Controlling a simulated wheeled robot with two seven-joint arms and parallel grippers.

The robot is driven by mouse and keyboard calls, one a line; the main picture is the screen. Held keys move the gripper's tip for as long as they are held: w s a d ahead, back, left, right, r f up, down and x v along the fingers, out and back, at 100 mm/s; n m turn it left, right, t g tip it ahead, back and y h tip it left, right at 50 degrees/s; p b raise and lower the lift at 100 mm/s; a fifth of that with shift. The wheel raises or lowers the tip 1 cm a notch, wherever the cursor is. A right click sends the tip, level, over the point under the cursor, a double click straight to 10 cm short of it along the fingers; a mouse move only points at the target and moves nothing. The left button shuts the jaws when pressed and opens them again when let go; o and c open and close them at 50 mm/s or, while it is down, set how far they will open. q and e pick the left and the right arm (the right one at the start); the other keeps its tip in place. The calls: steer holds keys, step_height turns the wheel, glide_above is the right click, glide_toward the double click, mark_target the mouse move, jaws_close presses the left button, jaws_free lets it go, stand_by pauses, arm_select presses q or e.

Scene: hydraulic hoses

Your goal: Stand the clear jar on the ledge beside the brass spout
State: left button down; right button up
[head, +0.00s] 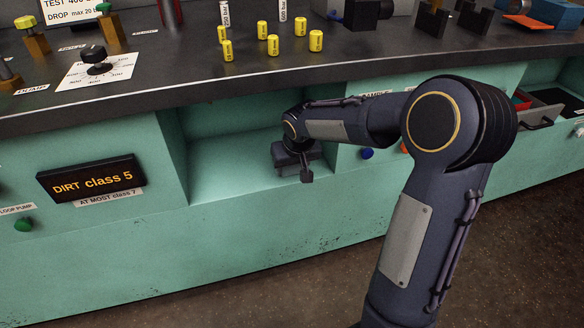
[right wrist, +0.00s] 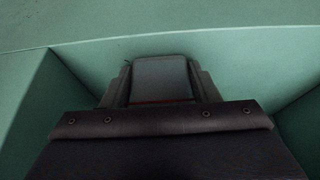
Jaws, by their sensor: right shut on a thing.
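My right gripper (head: 294,170) reaches into a teal recess in the bench front, low over its floor, the ledge (head: 225,186). In the right wrist view, its two dark fingers close on both sides of a grey-green, see-through-looking thing with a thin red line, which I take for the clear jar (right wrist: 160,72). In the head view the jar is hidden by the gripper and wrist. I cannot tell whether its bottom touches the ledge. The brass spout does not show in either view. My left gripper is not in view.
The dark worktop (head: 190,82) overhangs the recess. Several yellow cylinders (head: 274,45) and a dial (head: 96,60) stand on it. A "DIRT class 5" display (head: 92,178) is left of the recess, a blue knob (head: 367,154) right of it. The ledge's left part is bare.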

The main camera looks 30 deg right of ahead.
steer(key=shift+f, duration=0.15)
steer(key=o, duration=1)
